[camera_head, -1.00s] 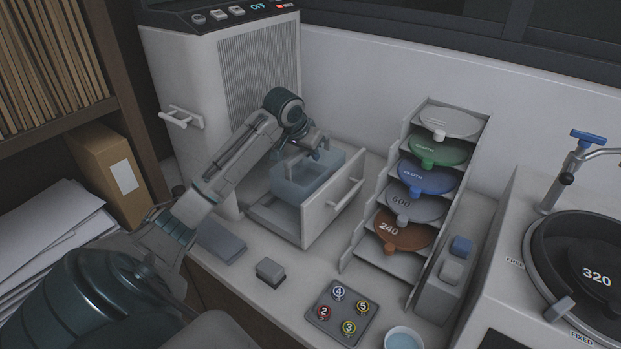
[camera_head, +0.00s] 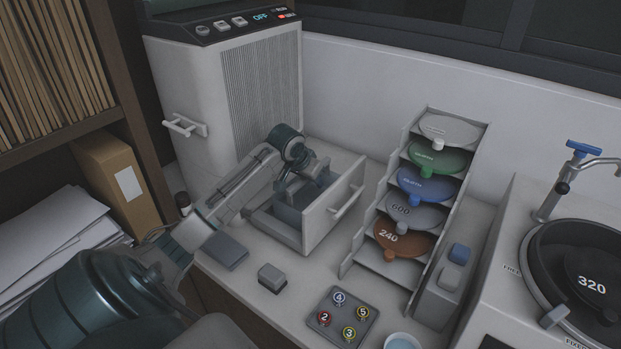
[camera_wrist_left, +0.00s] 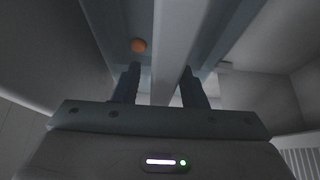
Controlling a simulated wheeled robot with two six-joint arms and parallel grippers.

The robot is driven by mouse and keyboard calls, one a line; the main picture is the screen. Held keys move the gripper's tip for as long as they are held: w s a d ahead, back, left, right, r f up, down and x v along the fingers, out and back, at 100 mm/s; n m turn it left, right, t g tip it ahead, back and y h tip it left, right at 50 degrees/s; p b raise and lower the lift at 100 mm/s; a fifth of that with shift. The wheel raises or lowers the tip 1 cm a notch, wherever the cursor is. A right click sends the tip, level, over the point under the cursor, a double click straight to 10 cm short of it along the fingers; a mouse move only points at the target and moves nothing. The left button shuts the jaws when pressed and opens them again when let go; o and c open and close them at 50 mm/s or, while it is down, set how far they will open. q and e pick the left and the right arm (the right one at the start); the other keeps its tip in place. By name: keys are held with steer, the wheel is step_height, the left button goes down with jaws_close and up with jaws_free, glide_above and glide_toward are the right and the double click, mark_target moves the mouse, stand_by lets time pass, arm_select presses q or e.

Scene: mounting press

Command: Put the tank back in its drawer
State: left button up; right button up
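The tank (camera_head: 289,194) is a translucent blue-grey box sitting low inside the pulled-out drawer (camera_head: 333,206) at the foot of the white cabinet. My left gripper (camera_head: 303,181) is over the tank, partly hiding it. In the left wrist view, my left gripper's fingers (camera_wrist_left: 160,84) stand apart on either side of a pale bar (camera_wrist_left: 168,75), which looks like the tank's handle. A gap shows beside the bar, so the gripper looks open. An orange round spot (camera_wrist_left: 139,45) shows beyond the fingers. My right gripper is not in view.
The white cabinet (camera_head: 240,90) stands behind the drawer. A rack of coloured discs (camera_head: 425,185) is close on the drawer's right.

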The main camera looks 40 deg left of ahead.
arm_select(q)
steer(key=shift+r, duration=0.15)
steer(key=b+v, duration=0.2)
steer(key=v, duration=1)
steer(key=shift+a, duration=0.1)
stand_by(0.9)
